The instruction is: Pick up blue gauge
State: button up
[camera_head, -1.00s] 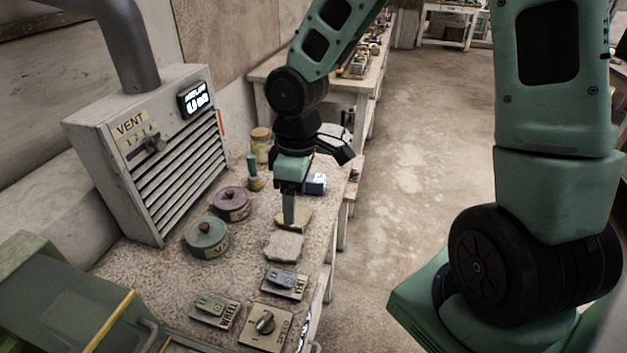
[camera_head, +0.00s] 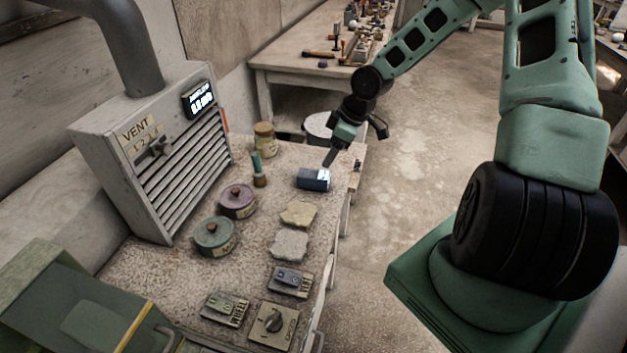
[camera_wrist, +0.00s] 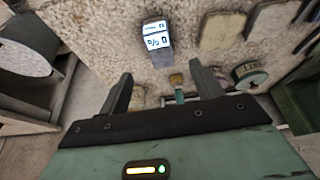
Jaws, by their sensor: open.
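The blue gauge (camera_head: 312,180) is a small blue-grey box with a lit white display face, lying on the speckled bench top near its right edge. In the wrist view the gauge (camera_wrist: 157,46) is ahead of my gripper, in line with the gap between the fingers, with its lit face showing. My gripper (camera_head: 328,162) is above and just behind the gauge in the head view. In the wrist view my gripper (camera_wrist: 160,78) has its two fingers spread with nothing between them. I cannot tell whether a fingertip touches the gauge.
A green-handled tool (camera_head: 258,170) and a jar (camera_head: 265,139) stand left of the gauge. Two lidded pots, purple (camera_head: 238,201) and green (camera_head: 215,236), sit nearer the vent box (camera_head: 160,150). Flat stone pieces (camera_head: 298,214) lie in front. A round white container (camera_head: 320,127) stands behind.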

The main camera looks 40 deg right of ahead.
aim_at(315, 174)
jog(key=x, duration=0.6)
jog(key=shift+w+a+f, duration=0.1)
jog(key=shift+f, duration=0.15)
jog(key=shift+x, duration=2.65)
jog(key=shift+w, duration=0.1)
jog(key=shift+c, duration=0.3)
jog(key=c, duration=1.1)
jog(key=shift+r, duration=0.1)
